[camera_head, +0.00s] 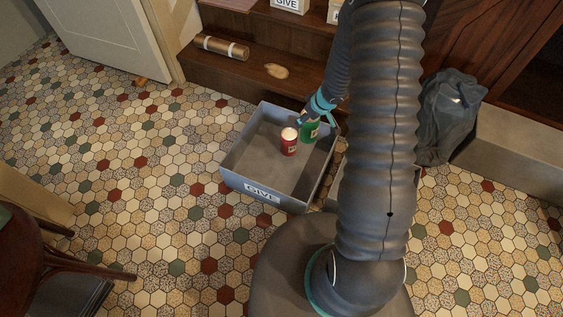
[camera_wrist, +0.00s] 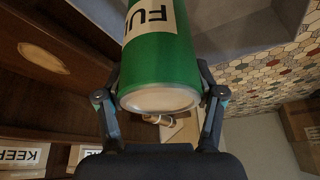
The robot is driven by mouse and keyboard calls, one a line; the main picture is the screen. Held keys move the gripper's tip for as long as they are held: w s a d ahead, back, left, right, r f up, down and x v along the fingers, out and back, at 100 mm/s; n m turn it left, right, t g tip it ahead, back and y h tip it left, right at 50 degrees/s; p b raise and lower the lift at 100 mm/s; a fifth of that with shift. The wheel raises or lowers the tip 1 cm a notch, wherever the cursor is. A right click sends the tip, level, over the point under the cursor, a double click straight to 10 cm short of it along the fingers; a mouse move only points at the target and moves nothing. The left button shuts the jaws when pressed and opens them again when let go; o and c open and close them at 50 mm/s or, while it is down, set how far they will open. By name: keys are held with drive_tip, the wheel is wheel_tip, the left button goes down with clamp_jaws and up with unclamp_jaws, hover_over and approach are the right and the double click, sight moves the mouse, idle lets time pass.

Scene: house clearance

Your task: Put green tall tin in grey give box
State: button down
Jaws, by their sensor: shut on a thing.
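The green tall tin (camera_wrist: 160,60) has a pale label with black letters and fills the upper middle of the wrist view. My gripper (camera_wrist: 160,95) is shut on it, one finger on each side. In the head view the tin (camera_head: 310,131) shows as a green patch at the right inside of the grey give box, partly hidden by my gripper (camera_head: 318,118). The grey box (camera_head: 262,192) has a GIVE label on its front wall and stands on the tiled floor. I cannot tell whether the tin touches the box floor.
A brown roll (camera_head: 222,47) and a tan oval (camera_head: 276,71) are on the wooden step behind. A grey bag (camera_head: 449,115) lies at right. The box's left half is empty.

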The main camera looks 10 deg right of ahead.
drive_tip(key=s+a+f+n+g+y+b, duration=0.1)
drive_tip(key=s+a+f+n+b, duration=0.1)
drive_tip(key=a+f, duration=0.5)
drive_tip(key=s+a+f+n+b, duration=0.2)
drive_tip(key=s+a+f+n, duration=0.1)
drive_tip(key=a+f, duration=0.4)
drive_tip(key=shift+s+f+n+g+y, duration=0.4)
drive_tip(key=shift+f+n, duration=0.1)
drive_tip(key=shift+f, duration=0.45)
drive_tip(key=shift+a, duration=0.1)
drive_tip(key=shift+f, duration=0.35)
drive_tip(key=shift+f+b, duration=0.3)
drive_tip(key=shift+b, duration=0.05)
drive_tip(key=shift+c, duration=0.7)
unclamp_jaws()
